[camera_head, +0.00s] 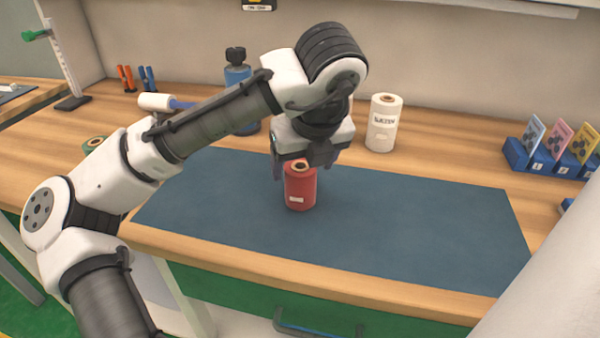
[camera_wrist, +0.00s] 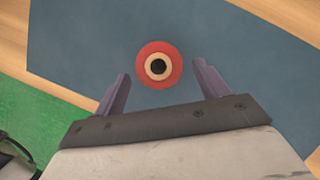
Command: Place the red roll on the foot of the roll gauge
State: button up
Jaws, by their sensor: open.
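The red roll (camera_head: 300,190) stands upright on the blue mat, with a pale label near its base. In the wrist view its top (camera_wrist: 158,65) shows as a red ring around a pale core with a dark hole. My gripper (camera_head: 300,172) is over the roll, pointing down. In the wrist view its two purple fingers are open (camera_wrist: 158,80), one to each side of the roll, with gaps between. The roll gauge (camera_head: 65,60) appears to be the white upright with a green slider at the back left. Its dark foot (camera_head: 73,103) rests on the table and is bare.
A white roll (camera_head: 383,123) and a blue bottle (camera_head: 237,78) stand behind the blue mat (camera_head: 420,215). A blue card holder (camera_head: 545,158) is at the right. A green roll (camera_head: 95,143) is partly hidden by my arm. The mat's right part is clear.

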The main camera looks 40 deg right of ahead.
jog(key=v, duration=0.5)
jog(key=shift+s+r+p, duration=0.1)
jog(key=shift+r+p, duration=0.2)
jog(key=shift+r, duration=0.05)
